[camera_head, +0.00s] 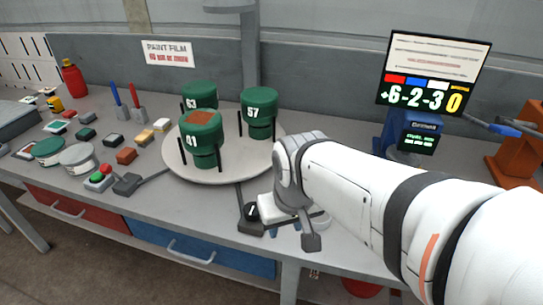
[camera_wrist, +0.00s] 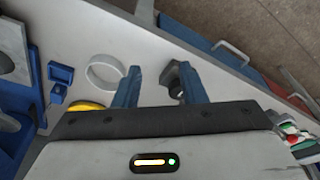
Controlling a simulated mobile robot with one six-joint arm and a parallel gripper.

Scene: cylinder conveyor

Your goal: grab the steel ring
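The steel ring is a pale, hollow ring (camera_wrist: 91,77) on the grey table. In the wrist view it lies just left of my left-hand finger, outside the gap between the fingers. In the head view my gripper (camera_head: 284,228) is near the table's front edge, mostly covered by my wrist.
A black device (camera_wrist: 172,78) sits near the right-hand finger. A yellow round piece (camera_wrist: 84,106) and a blue bracket (camera_wrist: 60,78) lie left of the gripper. A round turntable (camera_head: 228,172) carries green numbered cylinders behind. A display screen (camera_head: 433,72) stands at the back right.

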